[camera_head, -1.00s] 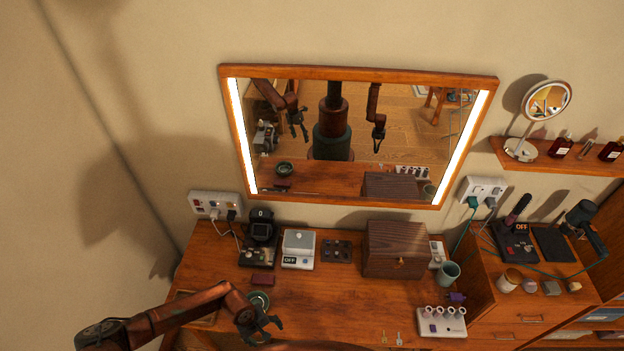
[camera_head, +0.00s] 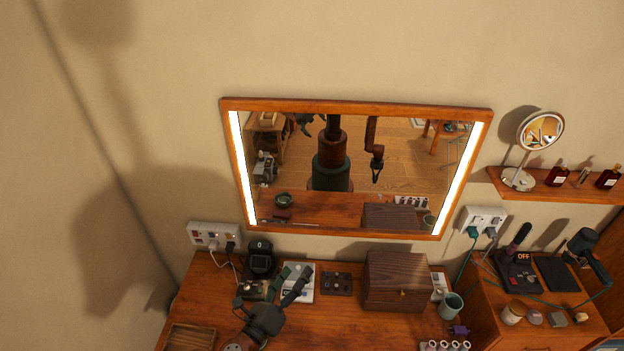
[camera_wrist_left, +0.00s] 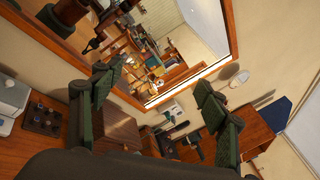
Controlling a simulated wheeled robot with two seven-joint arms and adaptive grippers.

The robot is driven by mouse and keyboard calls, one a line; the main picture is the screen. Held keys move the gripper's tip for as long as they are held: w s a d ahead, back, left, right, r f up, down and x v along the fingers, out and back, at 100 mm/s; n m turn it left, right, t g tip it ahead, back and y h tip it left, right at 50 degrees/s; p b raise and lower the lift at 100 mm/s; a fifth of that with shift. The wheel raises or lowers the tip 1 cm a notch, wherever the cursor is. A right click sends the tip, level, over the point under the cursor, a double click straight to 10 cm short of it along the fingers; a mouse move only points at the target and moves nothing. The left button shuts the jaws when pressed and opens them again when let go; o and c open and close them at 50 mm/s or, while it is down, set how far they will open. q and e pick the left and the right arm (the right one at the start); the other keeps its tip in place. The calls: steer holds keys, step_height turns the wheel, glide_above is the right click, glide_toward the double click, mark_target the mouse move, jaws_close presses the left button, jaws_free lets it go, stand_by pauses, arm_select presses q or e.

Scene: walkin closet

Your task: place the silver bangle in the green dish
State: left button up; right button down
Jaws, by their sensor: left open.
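My left gripper (camera_head: 296,272) is raised over the back left of the desk, its fingers apart and empty, in front of the white scale (camera_head: 302,290). In the left wrist view its two fingers (camera_wrist_left: 152,92) are spread with nothing between them. The green dish is hidden behind my left gripper and arm; its reflection (camera_head: 284,200) shows in the mirror. I cannot make out the silver bangle in any view. My right gripper shows only as a small reflection hanging down in the mirror.
The lit mirror (camera_head: 356,104) hangs behind the desk. A dark wooden box (camera_head: 395,282), a control pad (camera_head: 336,283) and a teal cup (camera_head: 451,306) stand right of my gripper. A wooden tray (camera_head: 190,338) is at lower left. The side shelf at right is crowded.

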arm_select(q)
steer(key=w+a+f+n+t+y, duration=0.1)
steer(key=a+n+y, duration=0.6)
steer(key=a+n, duration=0.5)
steer(key=s+a+f+n+g+y, duration=0.3)
steer(key=a+f+n, duration=0.2)
steer(key=a, duration=0.2)
steer(key=s+a+f+n+g+y, duration=0.2)
steer(key=s+a+f+n, duration=0.3)
steer(key=a, duration=0.3)
steer(key=s+a+f+n+g+h, duration=0.15)
steer(key=s+f+n+g, duration=0.35)
steer(key=s, duration=0.5)
steer(key=s+a+f+n+g, duration=0.25)
steer(key=s+f+n, duration=0.4)
steer(key=s, duration=0.45)
step_height(320, 180, down, 42)
steer(key=d+g+b, duration=0.2)
steer(key=b, duration=1.1)
steer(key=s+f+g+b, duration=0.1)
steer(key=s+f+b, duration=0.4)
steer(key=s+f, duration=0.5)
steer(key=s+f+m+b, duration=0.1)
steer(key=s+f+b, duration=0.4)
steer(key=s+f, duration=0.5)
step_height(320, 180, down, 9)
steer(key=shift+s+f+g+h+b, duration=0.1)
steer(key=shift+s+g+h+b, duration=0.25)
steer(key=shift+h, duration=0.1)
